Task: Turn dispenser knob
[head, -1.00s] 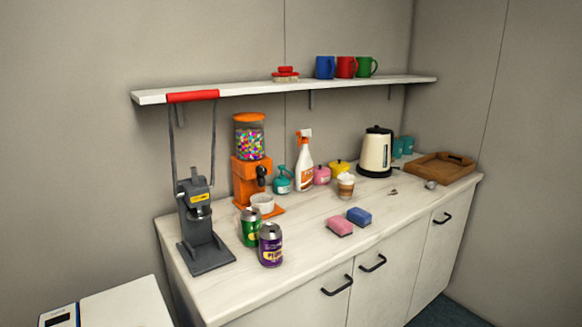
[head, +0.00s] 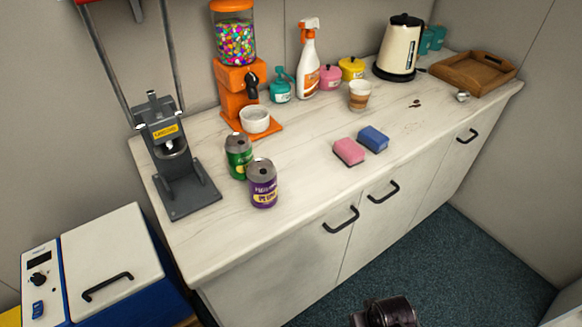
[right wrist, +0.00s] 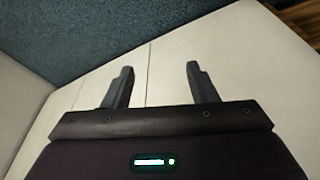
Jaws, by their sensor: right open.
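The orange dispenser (head: 238,85) stands at the back left of the counter, with a clear jar (head: 236,42) of colored candies on top. Its black knob (head: 252,84) is on the front of the orange body. A white bowl (head: 255,119) sits on the dispenser's orange base below the knob. My right gripper (right wrist: 159,72) is open and empty in the right wrist view, in front of pale panels and the blue-green floor, far from the dispenser. A dark part of my arm shows at the bottom edge of the head view. My left gripper is not in view.
Green and purple cans (head: 263,183) stand in front of the dispenser. A grey can crusher (head: 172,160) is left of it. A spray bottle (head: 307,60) and teal soap pump (head: 280,88) are close on its right. Pink and blue sponges (head: 349,151) lie mid-counter.

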